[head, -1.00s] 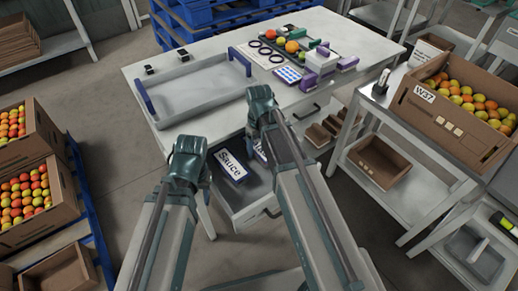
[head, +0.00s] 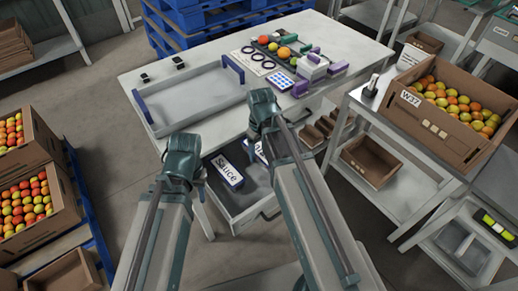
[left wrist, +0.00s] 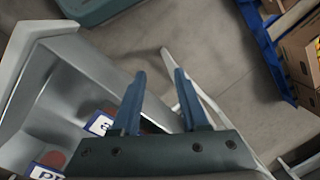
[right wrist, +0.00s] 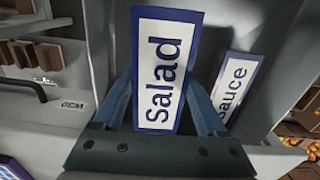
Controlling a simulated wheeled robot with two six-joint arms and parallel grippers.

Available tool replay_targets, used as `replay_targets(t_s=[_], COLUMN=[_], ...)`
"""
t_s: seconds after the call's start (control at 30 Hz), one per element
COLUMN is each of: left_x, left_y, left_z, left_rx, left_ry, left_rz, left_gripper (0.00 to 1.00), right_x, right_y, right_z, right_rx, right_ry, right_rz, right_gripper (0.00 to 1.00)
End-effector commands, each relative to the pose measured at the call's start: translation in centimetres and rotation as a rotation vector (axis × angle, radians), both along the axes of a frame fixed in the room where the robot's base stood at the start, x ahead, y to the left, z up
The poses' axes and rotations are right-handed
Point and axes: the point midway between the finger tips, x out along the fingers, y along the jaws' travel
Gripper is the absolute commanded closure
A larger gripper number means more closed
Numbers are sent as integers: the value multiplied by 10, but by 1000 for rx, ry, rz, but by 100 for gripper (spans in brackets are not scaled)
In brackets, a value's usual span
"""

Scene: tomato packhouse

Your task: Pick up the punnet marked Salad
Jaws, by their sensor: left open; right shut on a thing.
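The punnet marked Salad (right wrist: 158,70) shows a white, blue-bordered label in the right wrist view. My right gripper (right wrist: 160,88) is shut on it, with one finger on each side. In the head view my right gripper (head: 262,108) is over the front edge of the white table, by the open drawer (head: 246,205). A punnet marked Sauce (head: 226,172) lies in the drawer, and beside the held punnet in the right wrist view (right wrist: 236,88). My left gripper (head: 182,158) is left of the drawer. Its fingers (left wrist: 160,75) are open and empty in the left wrist view.
A grey tray with blue handles (head: 190,98) lies on the white table (head: 215,135). Vegetables and purple blocks stand at its back right. A crate marked W37 (head: 450,125) is on the right bench. Tomato crates (head: 35,225) stand at left.

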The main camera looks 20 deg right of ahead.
Motion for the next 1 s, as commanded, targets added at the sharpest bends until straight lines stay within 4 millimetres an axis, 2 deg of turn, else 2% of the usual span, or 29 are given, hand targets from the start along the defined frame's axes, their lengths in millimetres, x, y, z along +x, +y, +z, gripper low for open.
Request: replay_targets(t_s=[0.03, 0.5, 0.7, 1.0], left_x=[0, 0, 0, 0], left_y=[0, 0, 0, 0], left_z=[16, 84, 98, 99], left_rx=[0, 0, 0, 0], left_ry=[0, 0, 0, 0], left_rz=[0, 0, 1, 1], left_gripper=[56, 56, 56, 56], right_x=[0, 0, 0, -3], right_y=[0, 0, 0, 2], right_z=[16, 84, 98, 99], right_rx=[0, 0, 0, 0], right_ry=[0, 0, 0, 0], right_rz=[0, 0, 0, -1], right_gripper=[88, 88, 88, 88])
